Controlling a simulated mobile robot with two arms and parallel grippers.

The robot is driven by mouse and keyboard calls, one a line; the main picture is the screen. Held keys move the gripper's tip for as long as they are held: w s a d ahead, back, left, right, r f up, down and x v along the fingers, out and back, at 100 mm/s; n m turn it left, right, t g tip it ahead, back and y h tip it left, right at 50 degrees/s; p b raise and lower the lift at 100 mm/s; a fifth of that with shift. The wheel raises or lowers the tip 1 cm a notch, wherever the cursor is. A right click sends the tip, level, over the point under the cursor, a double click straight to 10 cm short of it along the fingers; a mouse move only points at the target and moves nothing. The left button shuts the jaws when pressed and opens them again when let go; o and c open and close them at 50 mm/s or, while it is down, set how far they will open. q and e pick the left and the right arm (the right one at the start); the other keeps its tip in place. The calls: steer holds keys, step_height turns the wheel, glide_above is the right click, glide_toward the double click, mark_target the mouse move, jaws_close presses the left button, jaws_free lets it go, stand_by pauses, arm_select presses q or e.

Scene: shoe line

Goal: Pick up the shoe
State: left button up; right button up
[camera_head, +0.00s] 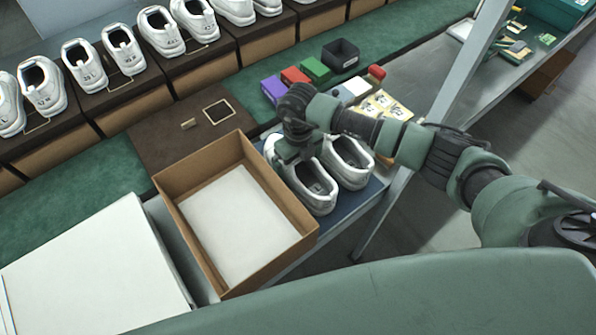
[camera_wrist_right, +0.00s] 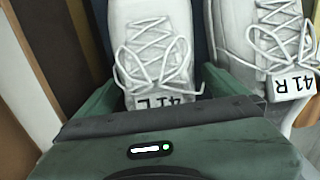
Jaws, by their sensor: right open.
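A pair of white lace-up shoes stands on a blue-grey surface right of the open box. The left shoe (camera_head: 316,197) is nearer the box; it shows in the right wrist view (camera_wrist_right: 152,40) with a "41 L" tag. The right shoe (camera_head: 352,170) stands beside it, tagged "41 R" in the right wrist view (camera_wrist_right: 262,40). My left gripper is not in view.
An open brown box (camera_head: 176,211) with white lining stands left of the pair. A brown lid (camera_head: 190,128) lies behind it and a white panel (camera_head: 95,275) at left. Small coloured boxes (camera_head: 315,70) and a dark bin (camera_head: 340,55) are behind. More shoes (camera_head: 85,65) line the back.

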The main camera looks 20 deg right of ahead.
steer(key=shift+w, duration=0.1)
steer(key=c, duration=1.6)
steer(key=shift+r, duration=0.1)
